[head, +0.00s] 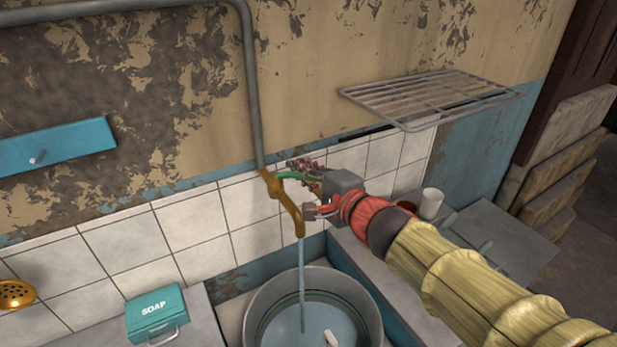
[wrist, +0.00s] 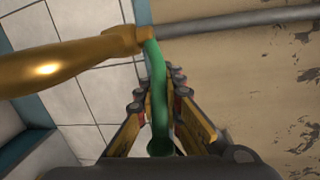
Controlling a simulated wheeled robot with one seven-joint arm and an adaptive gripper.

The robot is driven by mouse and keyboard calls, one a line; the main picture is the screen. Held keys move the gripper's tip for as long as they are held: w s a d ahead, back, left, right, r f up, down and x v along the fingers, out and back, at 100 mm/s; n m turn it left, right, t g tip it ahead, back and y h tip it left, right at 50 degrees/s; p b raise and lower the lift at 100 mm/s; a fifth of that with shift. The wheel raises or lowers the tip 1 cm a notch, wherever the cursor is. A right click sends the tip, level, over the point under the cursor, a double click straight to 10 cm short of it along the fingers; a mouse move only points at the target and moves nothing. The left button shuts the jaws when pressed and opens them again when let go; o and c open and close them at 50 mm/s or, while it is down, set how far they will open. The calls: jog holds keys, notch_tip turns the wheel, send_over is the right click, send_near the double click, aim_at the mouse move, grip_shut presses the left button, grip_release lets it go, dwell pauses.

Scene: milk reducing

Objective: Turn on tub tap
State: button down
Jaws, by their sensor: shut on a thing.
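The tub tap (head: 287,206) is a brass spout on the wall pipe above the round tub (head: 370,306). A stream of water (head: 302,285) runs from the spout into the tub. The tap's green handle (head: 290,175) points right from the tap body, toward my gripper (head: 312,183). In the wrist view the brass tap (wrist: 60,70) is at the left, and the green handle (wrist: 155,75) runs down between the two fingers of my gripper (wrist: 165,88). My gripper is shut on the handle, with a finger on each side of it. The handle's lower end shows near the palm.
A wire rack (head: 430,98) juts from the wall at upper right. A white cup (head: 431,203) stands on the ledge behind my arm. A teal soap box (head: 157,313) sits on the left counter. The tiled wall is close behind the tap.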

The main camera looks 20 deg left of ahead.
jog(key=shift+s+d+f+m+h+b, duration=0.1)
jog(key=shift+f+m+h+b, duration=0.25)
jog(key=shift+b, duration=0.2)
jog(key=c, duration=2)
grip_release()
jog(key=shift+r+t, duration=0.1)
jog(key=shift+t, duration=0.2)
jog(key=shift+c, duration=0.2)
jog(key=shift+o, duration=0.8)
jog(key=shift+r, duration=0.1)
jog(key=v, duration=1.2)
